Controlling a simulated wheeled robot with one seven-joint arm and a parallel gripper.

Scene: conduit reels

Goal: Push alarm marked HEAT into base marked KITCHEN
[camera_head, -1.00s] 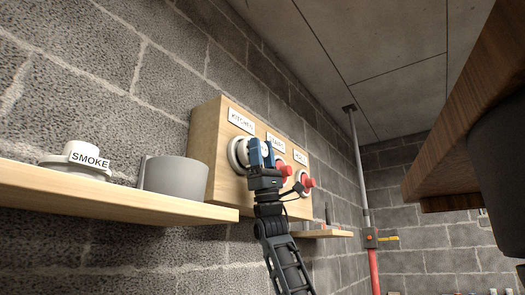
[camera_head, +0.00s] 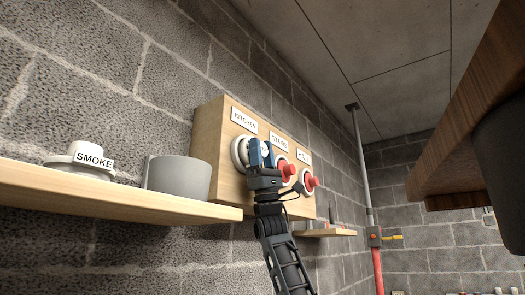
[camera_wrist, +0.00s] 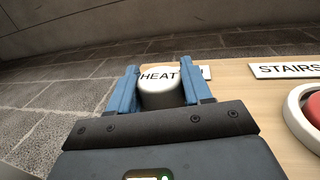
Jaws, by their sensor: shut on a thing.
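My gripper (camera_head: 262,154) is raised in front of the wooden board, at the base marked KITCHEN. In the wrist view, my gripper's two blue fingers (camera_wrist: 159,72) are shut on a white round alarm marked HEAT (camera_wrist: 160,88). The base marked KITCHEN (camera_head: 239,151) is a white ring at the board's left end, partly hidden behind my fingers. Its label (camera_head: 244,120) is just above it. In the wrist view the alarm hides the base, so I cannot tell whether the two touch.
The wooden board (camera_head: 207,135) also carries STAIRS (camera_head: 282,166) and HALL (camera_head: 308,181), both with red parts. On the left shelf (camera_head: 120,196) are a white alarm marked SMOKE (camera_head: 90,157) and a grey cup (camera_head: 178,178). A wooden overhang (camera_head: 462,140) is at right.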

